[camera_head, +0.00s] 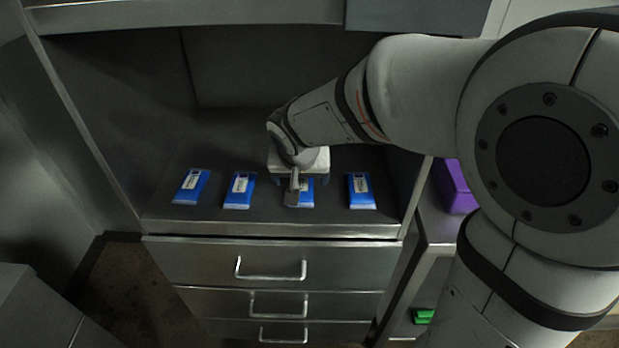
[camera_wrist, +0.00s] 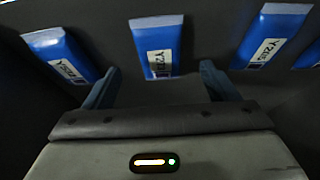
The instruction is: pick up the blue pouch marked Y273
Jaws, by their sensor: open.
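Several blue pouches with white labels lie in a row on a grey metal shelf (camera_head: 270,216). My gripper (camera_head: 293,188) is open and empty above the third pouch from the left (camera_head: 307,193), partly hiding it. In the wrist view, a middle pouch (camera_wrist: 157,32) lies ahead of and between the fingertips of my gripper (camera_wrist: 160,68). Its label starts with Y2; the last digits are too blurred to read surely, so I cannot tell which pouch is Y273. Another pouch (camera_wrist: 62,50) lies left of the fingers, and one (camera_wrist: 272,30) lies to the right.
The other pouches stand apart on the shelf: far left (camera_head: 191,186), second from left (camera_head: 240,190) and far right (camera_head: 360,190). Side walls and a back panel enclose the shelf. Drawers with handles (camera_head: 270,268) are below. A purple object (camera_head: 455,188) is at the right.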

